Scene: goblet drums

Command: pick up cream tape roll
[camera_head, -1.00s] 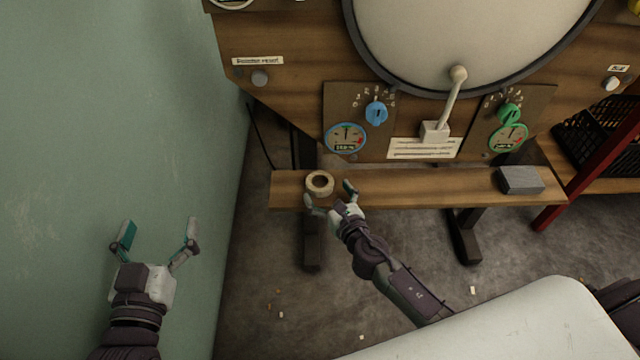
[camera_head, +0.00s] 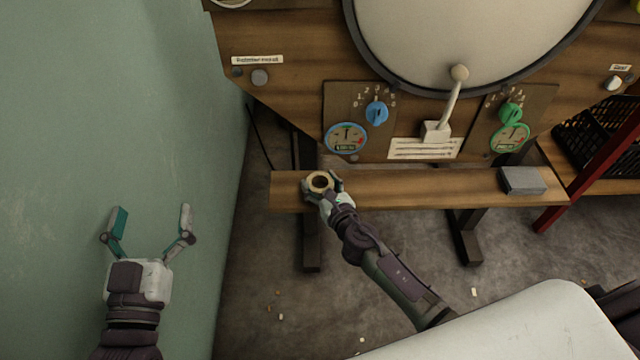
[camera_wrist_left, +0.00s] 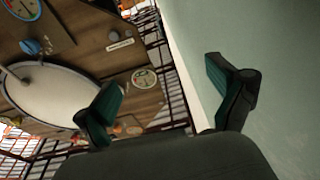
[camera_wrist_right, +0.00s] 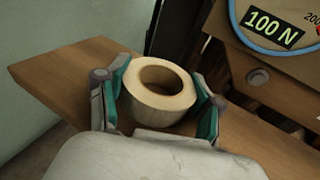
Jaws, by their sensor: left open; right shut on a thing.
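The cream tape roll (camera_head: 320,181) lies flat at the left end of the wooden shelf (camera_head: 430,188), its hole facing up. It also shows large in the right wrist view (camera_wrist_right: 158,92). My right gripper (camera_head: 321,184) is shut on the roll, with one teal-padded finger on each side of it in the right wrist view. I cannot tell whether the roll is still resting on the shelf. My left gripper (camera_head: 150,222) is open and empty, off to the left by the green wall. Its two spread fingers also show in the left wrist view (camera_wrist_left: 172,95).
A grey block (camera_head: 522,181) sits at the shelf's right end. Above the shelf is a wooden panel with a blue knob (camera_head: 376,113), a green knob (camera_head: 511,113), dials and a lever (camera_head: 452,100). The green wall (camera_head: 110,120) is close on the left. The middle of the shelf is clear.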

